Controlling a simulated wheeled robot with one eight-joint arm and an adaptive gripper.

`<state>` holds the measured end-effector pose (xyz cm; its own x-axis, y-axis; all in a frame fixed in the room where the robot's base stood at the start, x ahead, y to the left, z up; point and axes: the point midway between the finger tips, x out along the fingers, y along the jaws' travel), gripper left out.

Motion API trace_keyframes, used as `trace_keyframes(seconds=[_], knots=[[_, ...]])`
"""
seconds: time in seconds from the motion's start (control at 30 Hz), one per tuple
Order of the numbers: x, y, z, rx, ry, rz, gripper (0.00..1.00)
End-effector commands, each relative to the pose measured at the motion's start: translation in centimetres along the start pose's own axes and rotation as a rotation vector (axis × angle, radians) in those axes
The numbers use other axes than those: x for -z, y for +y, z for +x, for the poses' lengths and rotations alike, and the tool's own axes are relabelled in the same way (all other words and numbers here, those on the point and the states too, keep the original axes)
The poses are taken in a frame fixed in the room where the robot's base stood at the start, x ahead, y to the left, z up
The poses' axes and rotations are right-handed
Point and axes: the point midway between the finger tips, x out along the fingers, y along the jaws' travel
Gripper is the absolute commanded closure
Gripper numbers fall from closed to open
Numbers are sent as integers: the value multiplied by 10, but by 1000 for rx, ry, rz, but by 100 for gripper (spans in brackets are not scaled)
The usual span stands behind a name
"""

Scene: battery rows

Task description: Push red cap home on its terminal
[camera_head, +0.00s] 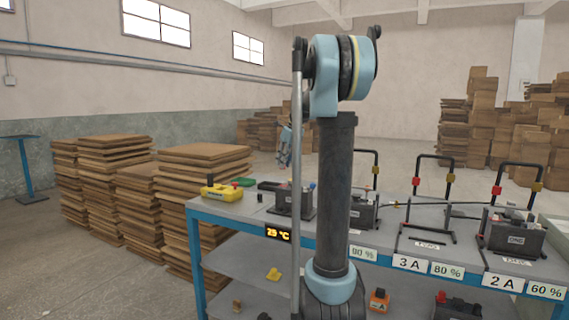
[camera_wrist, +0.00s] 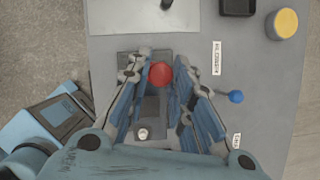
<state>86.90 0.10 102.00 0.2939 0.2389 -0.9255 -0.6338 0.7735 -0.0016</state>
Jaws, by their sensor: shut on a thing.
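In the wrist view my gripper (camera_wrist: 158,72) has its two blue fingers closed around a round red cap (camera_wrist: 160,74). A dark battery (camera_wrist: 150,108) lies below, between the fingers, with a pale round terminal (camera_wrist: 143,134) at its near end. The cap covers the spot under it, so I cannot tell whether it touches a terminal or how far down it sits. In the head view a dark battery (camera_head: 284,201) stands on the bench behind my arm and is partly hidden by it.
The blue-framed bench (camera_head: 235,211) also holds a yellow device (camera_head: 221,192) at its left end and another battery (camera_head: 513,234) at the right. Black upright frames with red and yellow clips rise from it. A blue ball (camera_wrist: 236,97) lies right of my fingers.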

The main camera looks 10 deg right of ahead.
Motion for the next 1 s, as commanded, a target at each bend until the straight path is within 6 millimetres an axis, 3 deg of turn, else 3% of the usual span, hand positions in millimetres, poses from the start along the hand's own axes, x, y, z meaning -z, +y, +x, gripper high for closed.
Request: trace_keyframes(seconds=[0.27, 1.0], knots=[[5, -5, 1, 3, 0, 8, 89], [21, -6, 39, 3, 0, 8, 89]])
